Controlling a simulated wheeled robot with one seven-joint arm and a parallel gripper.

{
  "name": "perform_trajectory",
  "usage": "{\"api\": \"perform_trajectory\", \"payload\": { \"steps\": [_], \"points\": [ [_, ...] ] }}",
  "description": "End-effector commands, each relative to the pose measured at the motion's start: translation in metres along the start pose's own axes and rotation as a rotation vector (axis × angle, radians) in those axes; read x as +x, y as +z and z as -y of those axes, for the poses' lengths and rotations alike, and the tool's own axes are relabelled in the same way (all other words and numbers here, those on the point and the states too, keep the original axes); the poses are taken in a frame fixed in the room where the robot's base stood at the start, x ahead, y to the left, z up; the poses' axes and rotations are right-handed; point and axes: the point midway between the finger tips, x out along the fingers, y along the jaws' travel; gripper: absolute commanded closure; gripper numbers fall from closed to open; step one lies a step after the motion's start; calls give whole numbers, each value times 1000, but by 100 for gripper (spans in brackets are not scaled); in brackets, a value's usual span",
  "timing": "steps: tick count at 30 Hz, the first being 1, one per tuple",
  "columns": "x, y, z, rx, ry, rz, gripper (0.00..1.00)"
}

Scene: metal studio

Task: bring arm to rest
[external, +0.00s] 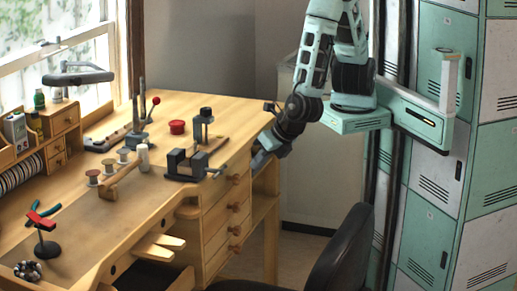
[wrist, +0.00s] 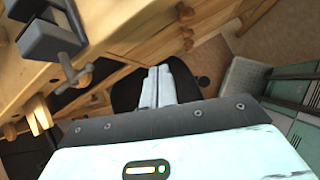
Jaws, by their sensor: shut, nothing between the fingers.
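My gripper (wrist: 157,87) is shut and empty in the wrist view. Its two pale fingers lie side by side above a dark chair seat and the floor. In the external view my arm hangs down at the upper middle, in front of the lockers.
A black chair (external: 342,255) stands in front. Green and white lockers (external: 430,225) line the right. Some floor (external: 303,247) is clear between bench and chair.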

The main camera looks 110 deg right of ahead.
Motion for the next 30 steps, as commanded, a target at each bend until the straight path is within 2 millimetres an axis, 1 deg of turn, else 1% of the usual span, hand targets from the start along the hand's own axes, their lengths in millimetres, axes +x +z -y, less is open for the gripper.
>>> {"api": "perform_trajectory", "payload": {
  "steps": [1,3,5,9,12,15,18,21,24,30],
  "points": [
    [-15,1,9,121,-32,-48,100],
    [-36,-3,26,297,-92,-115,100],
    [-55,-6,40,441,-147,-169,100],
    [-102,-18,69,758,-280,-291,100],
    [-134,-27,87,955,-374,-366,100],
    [-160,-36,100,1110,-453,-424,100],
    [-177,-42,110,1216,-512,-464,100],
    [-187,-46,114,1273,-547,-485,100],
    [-190,-48,116,1294,-560,-492,100],
    [-190,-48,116,1294,-562,-492,100]
  ]
}}
